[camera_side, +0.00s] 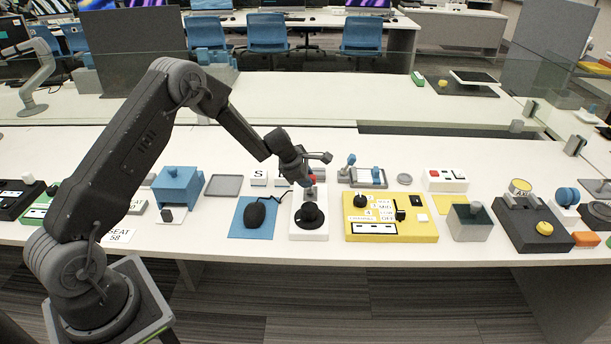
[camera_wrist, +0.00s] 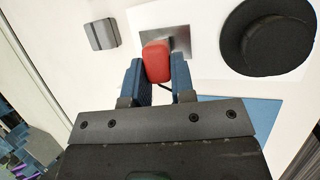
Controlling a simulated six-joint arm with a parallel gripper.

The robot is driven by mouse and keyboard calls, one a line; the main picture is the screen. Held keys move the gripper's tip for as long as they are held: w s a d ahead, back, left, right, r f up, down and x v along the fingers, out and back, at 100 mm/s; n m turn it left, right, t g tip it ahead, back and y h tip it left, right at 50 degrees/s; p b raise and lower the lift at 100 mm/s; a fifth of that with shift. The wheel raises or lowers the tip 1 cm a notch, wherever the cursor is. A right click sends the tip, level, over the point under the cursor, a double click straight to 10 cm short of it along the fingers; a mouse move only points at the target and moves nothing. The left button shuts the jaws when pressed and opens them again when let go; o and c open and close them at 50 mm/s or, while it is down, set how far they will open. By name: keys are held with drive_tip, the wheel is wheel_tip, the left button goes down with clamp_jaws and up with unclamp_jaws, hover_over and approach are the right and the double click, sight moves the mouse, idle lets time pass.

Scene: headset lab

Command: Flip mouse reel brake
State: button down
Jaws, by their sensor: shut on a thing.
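The reel brake unit is a white base (camera_side: 309,232) with a round black reel (camera_side: 309,215) on its near part. The reel also shows in the wrist view (camera_wrist: 268,38). A red brake lever tip (camera_wrist: 156,62) stands over a grey metal plate (camera_wrist: 179,40). My gripper (camera_wrist: 158,72) is shut on the red tip, with one blue finger on each side of it. In the side view my gripper (camera_side: 307,174) is at the far end of the white base, and the lever is partly hidden. A black mouse (camera_side: 255,215) lies on a blue pad (camera_side: 240,232) left of the base.
A yellow panel (camera_side: 415,232) with switches stands close to the right of the base. A blue box (camera_side: 177,186) and a grey tray (camera_side: 224,185) are to the left. A small grey block (camera_wrist: 102,34) lies near my gripper in the wrist view.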

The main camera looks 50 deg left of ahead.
drive_tip(key=shift+d, duration=0.15)
drive_tip(key=c, duration=1)
unclamp_jaws()
drive_tip(key=shift+o, duration=0.2)
drive_tip(key=shift+s+r, duration=0.1)
drive_tip(key=v, duration=1.3)
drive_tip(key=shift+s+r, duration=0.25)
